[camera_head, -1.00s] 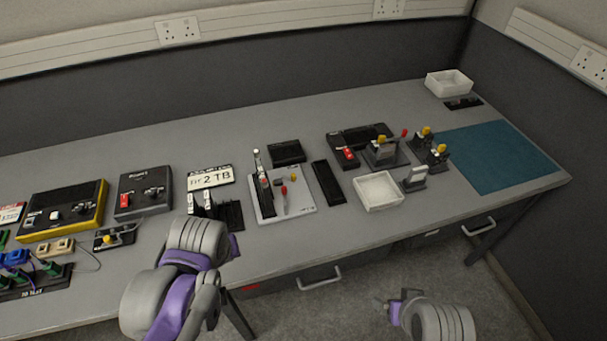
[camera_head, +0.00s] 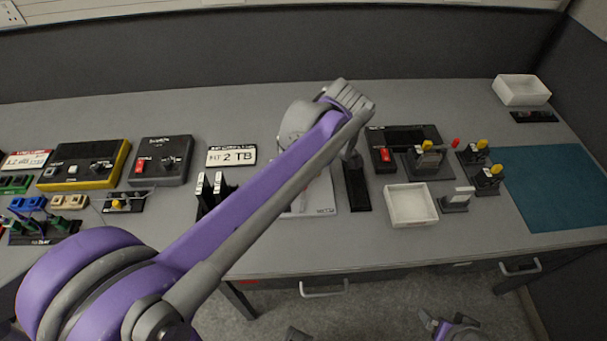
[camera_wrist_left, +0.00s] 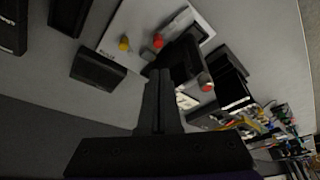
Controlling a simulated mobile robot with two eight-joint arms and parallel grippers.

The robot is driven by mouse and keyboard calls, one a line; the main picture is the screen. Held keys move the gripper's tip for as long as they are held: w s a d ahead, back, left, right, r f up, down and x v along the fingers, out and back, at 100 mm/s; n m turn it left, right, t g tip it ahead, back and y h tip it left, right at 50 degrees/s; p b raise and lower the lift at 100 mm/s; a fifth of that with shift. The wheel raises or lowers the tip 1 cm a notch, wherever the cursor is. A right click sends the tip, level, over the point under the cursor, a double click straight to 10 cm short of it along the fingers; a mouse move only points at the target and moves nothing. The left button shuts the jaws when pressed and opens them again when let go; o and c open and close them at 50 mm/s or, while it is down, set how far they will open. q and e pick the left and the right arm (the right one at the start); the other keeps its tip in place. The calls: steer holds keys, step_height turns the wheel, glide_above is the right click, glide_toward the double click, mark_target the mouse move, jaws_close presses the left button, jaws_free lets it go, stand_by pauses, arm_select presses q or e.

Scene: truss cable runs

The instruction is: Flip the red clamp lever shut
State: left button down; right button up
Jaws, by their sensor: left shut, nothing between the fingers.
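The left arm reaches across the white board (camera_head: 322,195) in the head view and covers most of it. In the left wrist view, the left gripper (camera_wrist_left: 161,75) is shut and empty. A red knob (camera_wrist_left: 158,41) and a yellow knob (camera_wrist_left: 123,44) show on the board beyond the fingertips. A paler red-tipped lever (camera_wrist_left: 205,82) stands on a dark part close to the right of the fingers; contact cannot be told.
A white tray (camera_head: 408,222) and a black strip (camera_head: 356,188) lie right of the board. A black device with a red switch (camera_head: 384,156) and yellow-knobbed clamps (camera_head: 482,146) stand nearby. A teal mat (camera_head: 560,190) gives free room.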

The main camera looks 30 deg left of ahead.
mark_target(303, 197)
arm_select(q)
steer(key=shift+w, duration=0.1)
steer(key=b+x, duration=0.1)
steer(key=x, duration=0.9)
